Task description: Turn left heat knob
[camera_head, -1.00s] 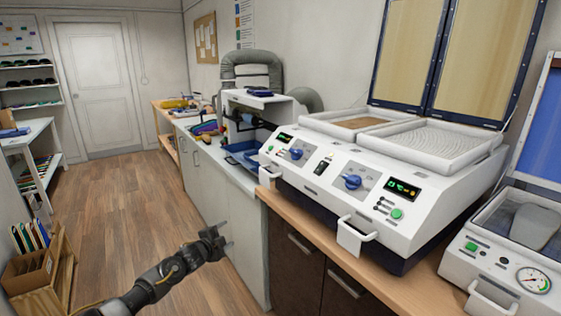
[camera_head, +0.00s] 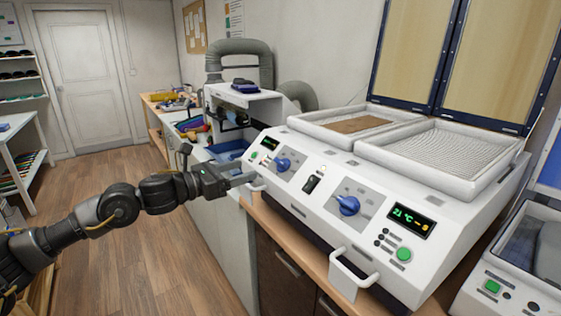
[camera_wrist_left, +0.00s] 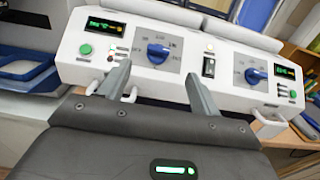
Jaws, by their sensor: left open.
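The left heat knob (camera_head: 283,164) is a blue dial on the sloped white front panel of the heating machine (camera_head: 318,206). It also shows in the left wrist view (camera_wrist_left: 158,53), ahead of the fingers and between them. My left gripper (camera_head: 246,176) is open and empty, in front of the panel at its left end, apart from the knob. Its two spread fingers show in the left wrist view (camera_wrist_left: 158,88). A second blue knob (camera_head: 348,205) sits further right on the panel. My right gripper is not in view.
A white front handle (camera_head: 355,280) juts out below the panel. A black switch (camera_head: 313,184) lies between the knobs. The floor at left is open.

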